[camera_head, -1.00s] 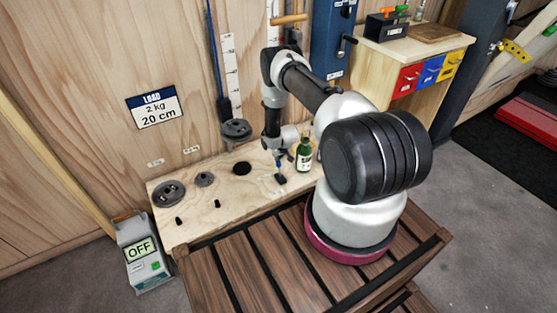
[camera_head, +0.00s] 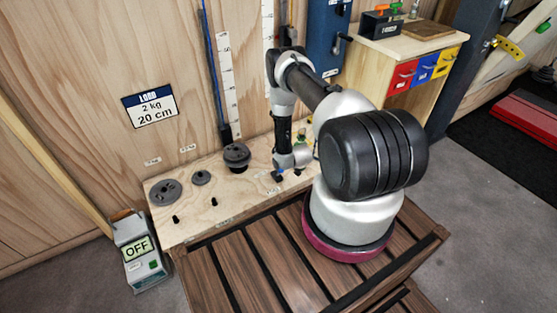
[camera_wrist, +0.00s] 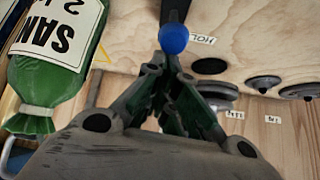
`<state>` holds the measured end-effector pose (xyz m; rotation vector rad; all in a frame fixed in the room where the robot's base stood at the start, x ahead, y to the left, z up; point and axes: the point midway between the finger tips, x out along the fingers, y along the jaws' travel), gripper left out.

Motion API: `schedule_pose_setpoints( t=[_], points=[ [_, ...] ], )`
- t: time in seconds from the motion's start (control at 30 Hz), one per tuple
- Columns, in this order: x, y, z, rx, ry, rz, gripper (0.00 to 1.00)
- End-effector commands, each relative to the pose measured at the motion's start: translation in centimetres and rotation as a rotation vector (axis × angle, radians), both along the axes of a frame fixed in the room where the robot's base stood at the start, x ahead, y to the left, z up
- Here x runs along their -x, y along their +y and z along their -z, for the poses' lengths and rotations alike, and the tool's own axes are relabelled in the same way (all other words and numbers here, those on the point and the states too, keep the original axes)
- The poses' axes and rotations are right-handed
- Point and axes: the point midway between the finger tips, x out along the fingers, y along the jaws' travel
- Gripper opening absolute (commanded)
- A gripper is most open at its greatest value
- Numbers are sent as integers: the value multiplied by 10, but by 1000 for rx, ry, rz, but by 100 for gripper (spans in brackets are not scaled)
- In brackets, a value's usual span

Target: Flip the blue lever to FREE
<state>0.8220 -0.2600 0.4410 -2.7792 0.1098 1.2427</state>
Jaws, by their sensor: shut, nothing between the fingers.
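The blue lever's round knob (camera_wrist: 173,39) on a dark stem is just beyond my fingertips in the wrist view. A label starting "HOL" (camera_wrist: 203,40) is beside it on the wooden board (camera_wrist: 125,40). A FREE label does not show, and I cannot tell which way the lever leans. My gripper (camera_wrist: 168,75) is shut and empty, its tips close to the knob; contact is unclear. In the head view my gripper (camera_head: 281,170) is low over the board, with a small blue spot there, and largely hides the lever.
A green sandbag (camera_wrist: 45,85) is close at the left in the wrist view. A grey weight (camera_head: 237,154) hangs by the ruler (camera_head: 229,85). Loose discs (camera_head: 166,192) lie on the board's left. A box reading OFF (camera_head: 138,250) stands on the floor.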

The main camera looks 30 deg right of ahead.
Motion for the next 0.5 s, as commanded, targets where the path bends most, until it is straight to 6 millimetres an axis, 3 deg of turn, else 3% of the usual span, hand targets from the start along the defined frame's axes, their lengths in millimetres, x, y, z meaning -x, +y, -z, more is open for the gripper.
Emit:
schedule_pose_setpoints(
  t=[0.5],
  points=[
    [17,1,7,-3,18,2,0]
  ],
)
